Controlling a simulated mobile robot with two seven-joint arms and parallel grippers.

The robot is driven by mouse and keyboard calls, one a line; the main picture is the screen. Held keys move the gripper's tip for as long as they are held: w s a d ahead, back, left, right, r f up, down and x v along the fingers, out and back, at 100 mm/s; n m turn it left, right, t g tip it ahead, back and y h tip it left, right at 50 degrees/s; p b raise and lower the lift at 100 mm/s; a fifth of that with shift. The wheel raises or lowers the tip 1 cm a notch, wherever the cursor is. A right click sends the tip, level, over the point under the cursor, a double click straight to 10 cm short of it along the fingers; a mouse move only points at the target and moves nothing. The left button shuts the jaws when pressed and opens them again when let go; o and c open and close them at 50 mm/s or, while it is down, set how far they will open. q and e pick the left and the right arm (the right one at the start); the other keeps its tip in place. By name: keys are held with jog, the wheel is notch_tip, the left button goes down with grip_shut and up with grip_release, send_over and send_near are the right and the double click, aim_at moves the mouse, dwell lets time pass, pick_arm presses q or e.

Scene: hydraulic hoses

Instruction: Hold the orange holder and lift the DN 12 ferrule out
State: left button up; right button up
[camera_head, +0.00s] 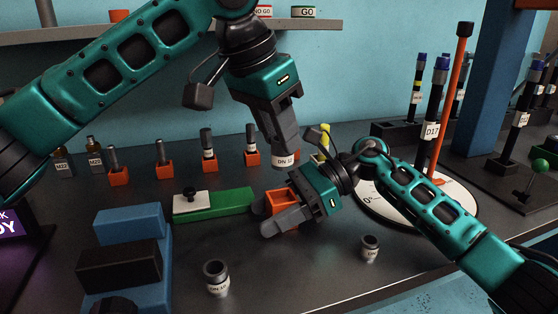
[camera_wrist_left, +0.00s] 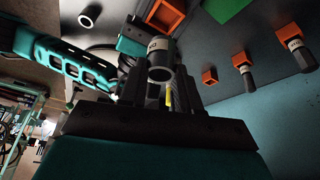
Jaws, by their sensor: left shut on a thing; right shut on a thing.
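The DN 12 ferrule (camera_head: 284,162) is a grey sleeve with a white label, held at the tips of my left gripper (camera_head: 283,150). In the left wrist view the ferrule (camera_wrist_left: 160,62) shows its round open end between the fingers. My right gripper (camera_head: 277,213) is shut on the orange holder (camera_head: 283,197), one finger on its near side; the far finger is partly hidden. The holder's open top shows and looks empty. The ferrule is above and behind the holder, apart from it. The holder also shows in the left wrist view (camera_wrist_left: 166,14).
Several orange holders with sleeves line the back, one (camera_head: 252,157) just left of my left gripper. A green block (camera_head: 230,203) lies left of the held holder. Loose ferrules stand in front (camera_head: 216,280) and at right (camera_head: 370,248). A white round dial (camera_head: 400,212) lies under my right arm.

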pick_arm(q)
notch_tip(320, 180, up, 3)
dwell(0.3)
pick_arm(e)
jog(key=o, duration=1.1)
jog(key=shift+d, duration=0.1)
